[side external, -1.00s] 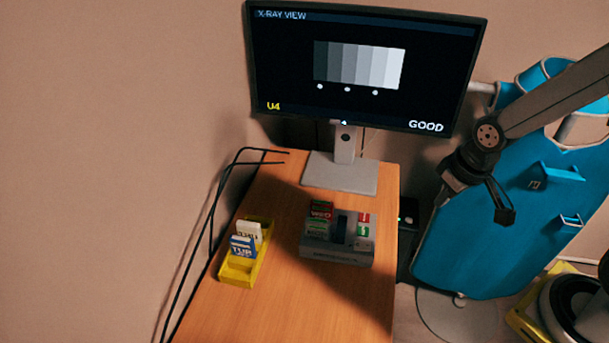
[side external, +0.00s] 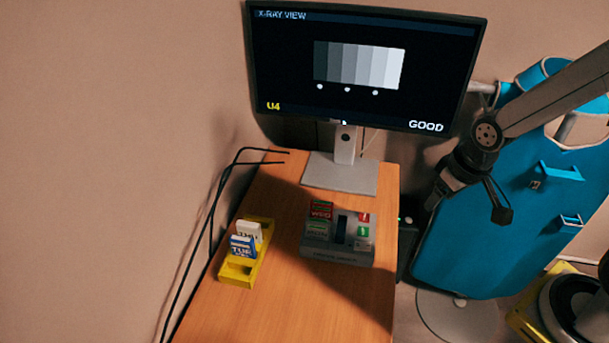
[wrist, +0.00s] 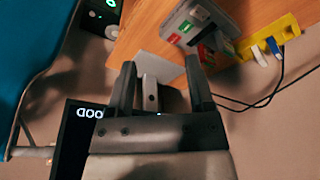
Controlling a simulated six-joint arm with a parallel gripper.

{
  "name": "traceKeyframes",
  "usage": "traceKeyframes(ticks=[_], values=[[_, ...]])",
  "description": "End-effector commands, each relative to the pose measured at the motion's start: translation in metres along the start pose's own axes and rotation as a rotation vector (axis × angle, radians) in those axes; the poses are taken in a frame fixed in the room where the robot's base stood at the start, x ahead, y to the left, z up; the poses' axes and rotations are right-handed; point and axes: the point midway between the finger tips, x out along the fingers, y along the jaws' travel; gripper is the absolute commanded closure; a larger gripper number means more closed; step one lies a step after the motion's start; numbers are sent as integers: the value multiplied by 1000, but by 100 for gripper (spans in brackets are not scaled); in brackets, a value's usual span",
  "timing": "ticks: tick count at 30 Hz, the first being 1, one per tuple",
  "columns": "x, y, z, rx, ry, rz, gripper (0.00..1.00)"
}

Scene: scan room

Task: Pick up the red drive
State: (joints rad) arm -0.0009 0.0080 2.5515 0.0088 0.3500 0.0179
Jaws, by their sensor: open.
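The red drive (side external: 320,209), marked WED, stands in the back left of a grey dock (side external: 337,254) on the wooden table. A dull green-grey drive (side external: 317,231) stands just in front of it. In the wrist view the red drive (wrist: 203,52) shows small and partly hidden near the right finger, beside the grey dock (wrist: 183,20). My gripper (wrist: 160,68) is open with nothing between its fingers. In the side view my gripper (side external: 498,205) hangs well to the right of the dock, beyond the table edge.
A yellow holder (side external: 238,276) with a white drive (side external: 250,231) and a blue drive (side external: 242,246) stands left of the dock. A monitor (side external: 365,65) on a stand is behind. Black cables (side external: 215,200) run along the left. The front table is clear.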

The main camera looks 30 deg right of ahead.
Motion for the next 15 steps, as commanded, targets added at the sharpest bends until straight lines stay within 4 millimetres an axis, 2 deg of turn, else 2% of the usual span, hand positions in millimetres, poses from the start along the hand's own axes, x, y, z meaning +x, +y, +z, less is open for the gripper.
traceKeyframes(ticks=[5, 8, 15], values=[[6, -5, -14, 135, -5, -17, 32], [13, -10, -27, 274, -12, -34, 32], [37, -28, -69, 728, -43, -85, 32]])
